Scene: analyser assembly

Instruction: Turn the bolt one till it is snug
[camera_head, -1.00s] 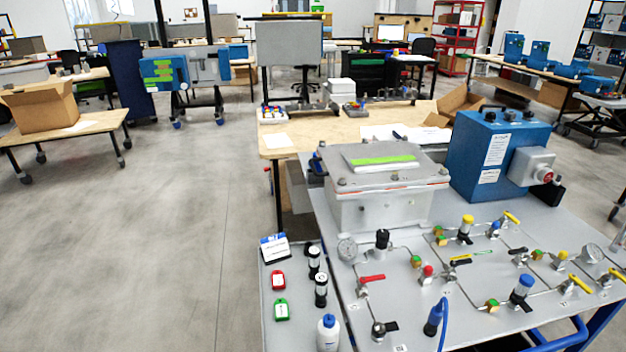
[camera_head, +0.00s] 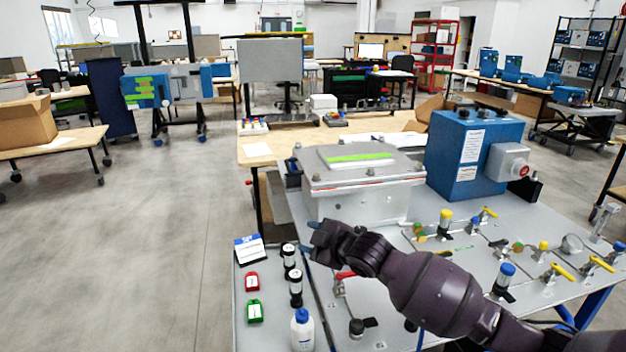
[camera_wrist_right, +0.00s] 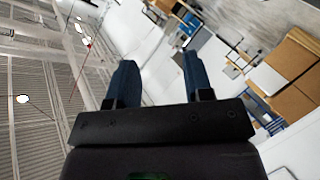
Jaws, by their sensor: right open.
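A grey metal enclosure (camera_head: 355,205) with a flat lid (camera_head: 405,170) stands at the back of the grey panel table. Small dark bolt heads show at the lid's edges, one at the near left corner (camera_head: 316,176); which one is bolt one I cannot tell. My right gripper (camera_head: 309,238) is in front of the enclosure's lower left side, pointing left and apart from the lid bolts. In the right wrist view its two blue fingers (camera_wrist_right: 157,75) are spread with nothing between them. My left gripper is not in view.
My right arm covers part of the panel's valves and tubing. A blue box (camera_head: 455,150) stands right of the enclosure. Open floor lies further left.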

